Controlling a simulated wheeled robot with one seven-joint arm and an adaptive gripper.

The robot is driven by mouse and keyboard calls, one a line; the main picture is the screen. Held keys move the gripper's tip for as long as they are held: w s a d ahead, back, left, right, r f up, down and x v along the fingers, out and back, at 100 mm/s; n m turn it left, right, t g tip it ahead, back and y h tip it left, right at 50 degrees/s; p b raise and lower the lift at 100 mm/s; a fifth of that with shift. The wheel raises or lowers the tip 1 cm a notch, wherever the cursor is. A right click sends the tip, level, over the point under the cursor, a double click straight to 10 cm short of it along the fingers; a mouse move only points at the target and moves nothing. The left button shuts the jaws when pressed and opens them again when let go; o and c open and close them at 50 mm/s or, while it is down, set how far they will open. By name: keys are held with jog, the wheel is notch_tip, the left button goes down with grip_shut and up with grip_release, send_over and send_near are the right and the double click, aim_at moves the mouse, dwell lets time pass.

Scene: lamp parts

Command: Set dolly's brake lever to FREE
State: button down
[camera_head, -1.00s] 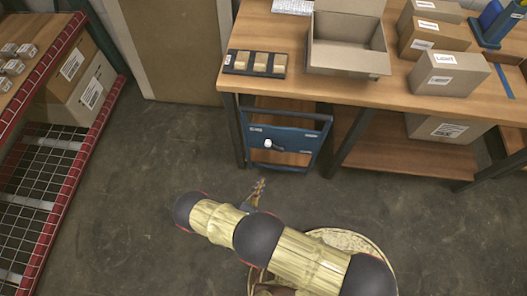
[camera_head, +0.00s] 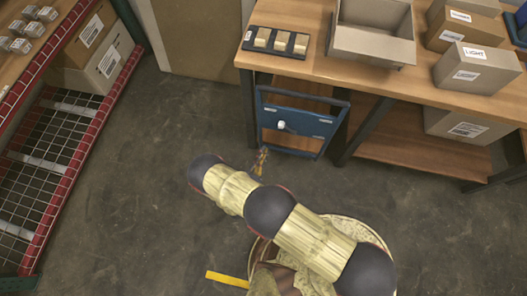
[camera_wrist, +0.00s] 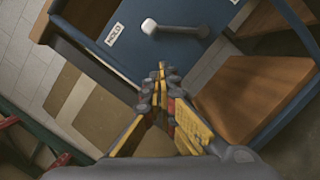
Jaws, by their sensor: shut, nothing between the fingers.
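The dolly is a blue panel with a dark tubular frame (camera_head: 300,112), upright under the front of the workbench. Its brake lever (camera_head: 281,125) has a white knob at its left end. In the wrist view the lever (camera_wrist: 175,29) is a grey bar running right from the knob, and the knob is on the side of a HOLD label (camera_wrist: 115,35). A second label is cut off at the top edge; I cannot read it. My gripper (camera_head: 264,151) is below and in front of the panel. In the wrist view its fingertips (camera_wrist: 161,68) are together, empty, and appear apart from the lever.
The workbench (camera_head: 300,65) overhangs the dolly and carries a tray of small blocks (camera_head: 277,42), an open box (camera_head: 372,45) and cartons. A red-edged wire rack (camera_head: 60,140) stands at left. The floor between is clear; a yellow strip (camera_head: 228,279) lies at the bottom.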

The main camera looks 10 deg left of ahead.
jog(key=w+d+r+b, duration=0.2)
jog(key=w+d+r, duration=0.1)
jog(key=w, duration=0.6)
jog(key=shift+d+r+b, duration=0.2)
jog(key=shift+d+b, duration=0.2)
jog(key=shift+d, duration=0.05)
jog(key=shift+s, duration=0.1)
